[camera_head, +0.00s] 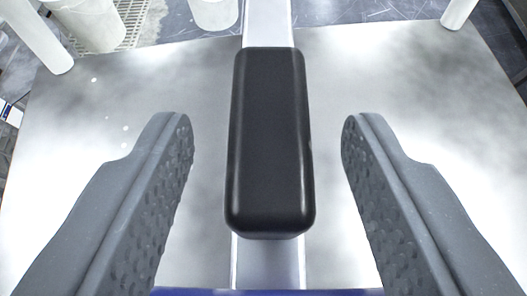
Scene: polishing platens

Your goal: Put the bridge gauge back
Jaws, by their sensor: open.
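The bridge gauge (270,140) shows as a black rounded block in the middle of the view, on a straight silver bar (268,262) that runs from the top edge down toward the bottom edge. My gripper (268,140) is open. Its two grey textured fingers stand left and right of the black block, with a clear gap on each side, and touch nothing that I can see. The ends of the silver bar are out of view or hidden.
A pale, shiny metal surface (440,90) with cloudy dark patches lies beneath. White cylinders stand at the back left (92,25), the top middle (214,14) and the top right (458,13). A blue strip (265,292) shows at the bottom edge.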

